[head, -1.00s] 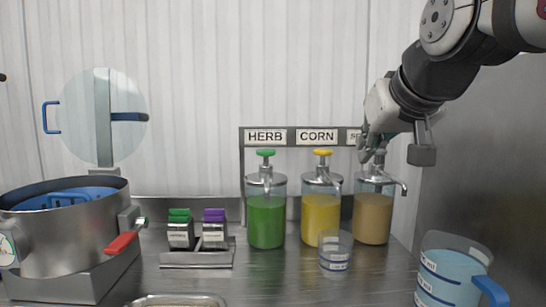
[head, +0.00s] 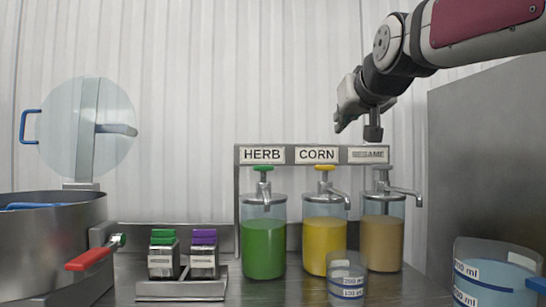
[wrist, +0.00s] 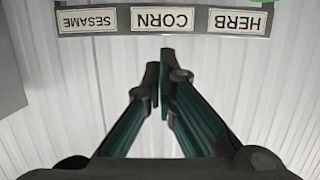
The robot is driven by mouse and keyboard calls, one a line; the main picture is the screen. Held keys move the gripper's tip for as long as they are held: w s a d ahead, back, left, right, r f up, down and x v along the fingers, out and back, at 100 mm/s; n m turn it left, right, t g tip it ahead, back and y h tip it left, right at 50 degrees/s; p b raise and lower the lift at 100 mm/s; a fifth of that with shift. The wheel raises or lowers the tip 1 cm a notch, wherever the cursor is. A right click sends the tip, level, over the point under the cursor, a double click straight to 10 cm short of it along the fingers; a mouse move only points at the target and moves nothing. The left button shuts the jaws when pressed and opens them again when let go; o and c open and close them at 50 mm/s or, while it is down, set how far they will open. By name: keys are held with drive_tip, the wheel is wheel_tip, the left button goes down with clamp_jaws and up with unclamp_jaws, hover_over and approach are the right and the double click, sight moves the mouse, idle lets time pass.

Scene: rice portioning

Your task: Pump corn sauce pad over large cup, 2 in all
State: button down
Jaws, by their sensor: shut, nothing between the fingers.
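The corn dispenser (head: 322,235) is a clear jar of yellow sauce under the CORN sign (head: 316,155). Its yellow pump pad (head: 325,169) is up, with the metal spout angled to the right. A clear cup (head: 347,283) with blue measure bands stands in front of the corn dispenser, below its spout. My gripper (head: 340,124) is above the sign board, up and to the right of the yellow pad, touching nothing. In the wrist view my gripper (wrist: 162,65) has its fingers together and empty, below the upside-down CORN sign (wrist: 162,19).
The herb dispenser (head: 264,240) stands left of corn and the sesame dispenser (head: 383,235) right of it. A water jug (head: 495,280) is at the right front. A rack (head: 180,290) with green and purple-topped items and a steel pot (head: 50,245) stand left.

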drive_tip(key=b, duration=0.2)
hover_over(325, 168)
drive_tip(key=d, duration=0.1)
wheel_tip(325, 168, down, 3)
drive_tip(key=shift+d+r, duration=0.1)
drive_tip(key=shift+r, duration=0.1)
wheel_tip(325, 168, down, 3)
drive_tip(key=shift+w+b, duration=0.15)
drive_tip(key=shift+b, duration=0.5)
drive_tip(key=shift+f, duration=0.45)
drive_tip(key=shift+f+b, duration=1.15)
drive_tip(key=shift+f, duration=0.35)
